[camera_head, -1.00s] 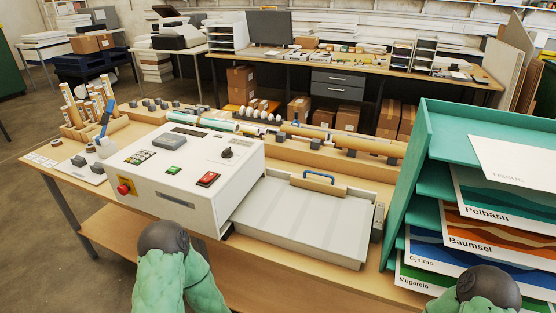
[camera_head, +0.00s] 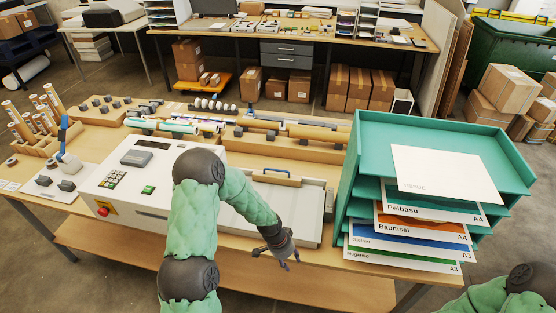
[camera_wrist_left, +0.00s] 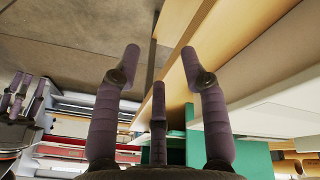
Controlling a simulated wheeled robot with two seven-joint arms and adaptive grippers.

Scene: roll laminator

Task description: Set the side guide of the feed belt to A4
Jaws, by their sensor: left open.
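The laminator (camera_head: 140,175) is a white box with a keypad and a red stop button. Its pale flat feed belt (camera_head: 309,200) extends to the right, partly hidden by my left arm. My left gripper (camera_head: 284,261) is open and empty, in front of the belt's near edge and apart from the handle. In the left wrist view its fingers (camera_wrist_left: 160,62) are spread with nothing between them.
A teal rack (camera_head: 350,165) of labelled poster sheets stands close to the right of the belt. Rolls (camera_head: 320,133) lie behind the laminator. A wooden lower shelf (camera_head: 110,240) runs under the bench. Open floor lies in front of the bench.

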